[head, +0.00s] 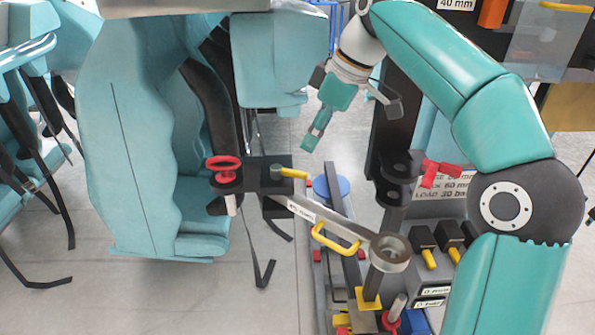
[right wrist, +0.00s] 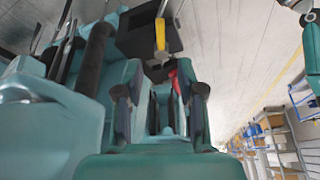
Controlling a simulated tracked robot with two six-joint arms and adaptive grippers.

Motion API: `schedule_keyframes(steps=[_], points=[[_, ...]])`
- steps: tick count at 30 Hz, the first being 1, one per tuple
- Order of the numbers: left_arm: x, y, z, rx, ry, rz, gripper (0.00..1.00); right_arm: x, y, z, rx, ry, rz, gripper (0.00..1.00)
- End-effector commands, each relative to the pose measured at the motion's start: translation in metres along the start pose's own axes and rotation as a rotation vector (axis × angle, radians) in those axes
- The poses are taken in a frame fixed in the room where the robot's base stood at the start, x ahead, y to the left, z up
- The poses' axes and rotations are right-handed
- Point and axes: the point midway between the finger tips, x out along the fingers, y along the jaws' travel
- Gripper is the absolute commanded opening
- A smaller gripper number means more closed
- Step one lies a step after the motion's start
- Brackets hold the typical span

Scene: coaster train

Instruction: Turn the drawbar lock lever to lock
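The lock lever (head: 293,173) is a short yellow bar on the black coupler block (head: 256,174) at the end of the car. It lies roughly level and points right in the head view. In the right wrist view, a yellow lever (right wrist: 160,35) on a dark block shows ahead of the fingers, apart from them. My right gripper (head: 318,132) is above and a little right of the lever, angled down and left. In the right wrist view its fingers (right wrist: 160,92) are spread with nothing held between them. My left gripper is not in view.
A red knob (head: 224,168) stands left of the lever. A grey drawbar (head: 335,225) with a yellow handle (head: 335,240) runs down and right. A red part (head: 440,172) and a tool rack (head: 430,262) are at the right. The teal car (head: 150,150) stands left.

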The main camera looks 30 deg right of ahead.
Motion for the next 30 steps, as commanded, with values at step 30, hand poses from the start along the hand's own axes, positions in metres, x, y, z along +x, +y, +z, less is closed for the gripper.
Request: schedule_keyframes(steps=[30], points=[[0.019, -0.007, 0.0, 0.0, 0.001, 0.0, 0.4, 0.088, -0.001, -0.002, -0.002, 0.001, -0.001, 0.17]])
